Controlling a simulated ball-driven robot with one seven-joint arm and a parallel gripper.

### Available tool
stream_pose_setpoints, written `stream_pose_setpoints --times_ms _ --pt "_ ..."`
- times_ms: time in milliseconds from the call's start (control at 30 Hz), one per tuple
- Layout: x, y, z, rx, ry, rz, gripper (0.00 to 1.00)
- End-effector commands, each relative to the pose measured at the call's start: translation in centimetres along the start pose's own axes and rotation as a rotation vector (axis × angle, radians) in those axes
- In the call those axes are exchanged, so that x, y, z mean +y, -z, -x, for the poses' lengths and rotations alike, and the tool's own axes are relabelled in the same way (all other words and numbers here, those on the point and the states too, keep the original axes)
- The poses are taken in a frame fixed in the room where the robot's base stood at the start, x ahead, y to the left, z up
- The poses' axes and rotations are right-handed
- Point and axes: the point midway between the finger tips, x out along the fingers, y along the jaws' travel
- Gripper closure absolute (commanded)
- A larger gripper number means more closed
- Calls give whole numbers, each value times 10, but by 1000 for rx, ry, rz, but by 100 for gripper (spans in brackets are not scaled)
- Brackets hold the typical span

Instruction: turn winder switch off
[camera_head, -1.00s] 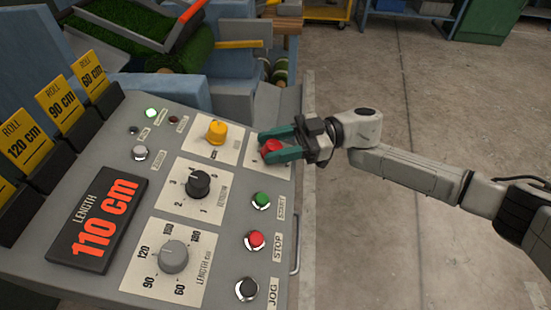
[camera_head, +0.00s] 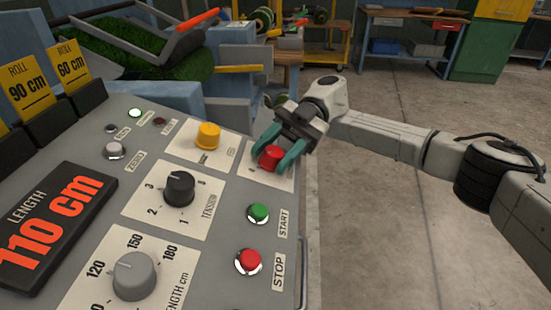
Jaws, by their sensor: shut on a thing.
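The winder switch appears to be the red knob (camera_head: 270,157) on a pale plate at the upper right of the grey control panel (camera_head: 228,205). My gripper (camera_head: 278,152) is at this knob, its two teal fingers on either side of it, shut on it. The fingers and wrist hide part of the plate, so I cannot read its label or the switch position.
A yellow knob (camera_head: 208,135), a black tension knob (camera_head: 180,188) and a grey length knob (camera_head: 136,275) are on the panel. A green start button (camera_head: 258,213) and a red stop button (camera_head: 248,261) sit below my gripper. The length display (camera_head: 52,228) reads 110 cm. Open floor lies right.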

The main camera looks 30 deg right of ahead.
Motion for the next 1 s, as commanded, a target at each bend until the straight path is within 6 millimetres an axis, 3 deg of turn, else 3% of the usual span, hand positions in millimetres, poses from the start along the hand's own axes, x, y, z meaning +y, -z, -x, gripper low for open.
stream_pose_setpoints --times_ms 500,533,733,1000 --pt "0 -1 1 -4 16 6 86" --pt "0 -1 1 -4 16 6 55" --pt "0 -1 1 -3 17 6 36" --pt "0 0 0 -2 19 6 35"
